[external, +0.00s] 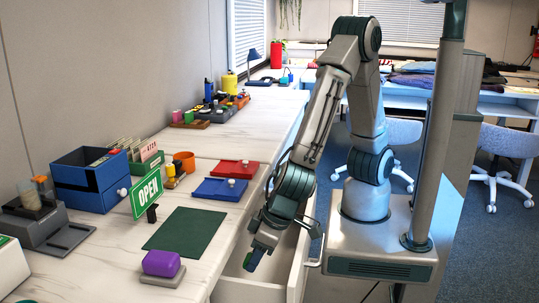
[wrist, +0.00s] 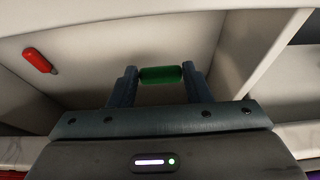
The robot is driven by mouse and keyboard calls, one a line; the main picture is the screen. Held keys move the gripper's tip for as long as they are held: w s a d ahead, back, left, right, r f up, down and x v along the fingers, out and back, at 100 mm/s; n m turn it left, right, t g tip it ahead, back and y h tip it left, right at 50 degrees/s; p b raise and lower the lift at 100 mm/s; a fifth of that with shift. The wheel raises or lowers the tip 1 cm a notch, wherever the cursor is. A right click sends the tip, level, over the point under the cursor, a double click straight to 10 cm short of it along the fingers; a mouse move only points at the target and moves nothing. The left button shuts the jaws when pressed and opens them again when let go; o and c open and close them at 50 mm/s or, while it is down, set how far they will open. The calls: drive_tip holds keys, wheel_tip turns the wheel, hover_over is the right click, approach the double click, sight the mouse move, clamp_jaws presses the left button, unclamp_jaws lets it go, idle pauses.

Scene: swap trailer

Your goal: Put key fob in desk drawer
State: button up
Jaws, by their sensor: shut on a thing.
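My gripper (external: 253,259) points down into the open desk drawer (external: 297,272) in the external view. In the wrist view, my gripper (wrist: 160,76) is shut on a small green rounded thing (wrist: 160,75), which looks like the key fob. It sits between the two fingertips, over the pale drawer floor (wrist: 90,35). I cannot tell whether it touches the floor. The fob is hard to make out in the external view.
A red thing with a grey tip (wrist: 38,60) lies in the drawer, left of my gripper. Drawer walls (wrist: 262,50) stand close by. On the desk above are a green mat (external: 185,229), a purple block (external: 162,262) and a blue tray (external: 220,189).

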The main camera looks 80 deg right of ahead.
sight(258, 273)
drive_tip(key=shift+f+b, duration=0.45)
drive_tip(key=shift+f, duration=2.35)
drive_tip(key=shift+f, duration=0.15)
drive_tip(key=o, duration=1)
drive_tip(key=shift+c, duration=0.2)
drive_tip(key=shift+s+r, duration=0.1)
drive_tip(key=shift+r, duration=0.5)
drive_tip(key=shift+p+v, duration=0.35)
drive_tip(key=shift+v, duration=1.25)
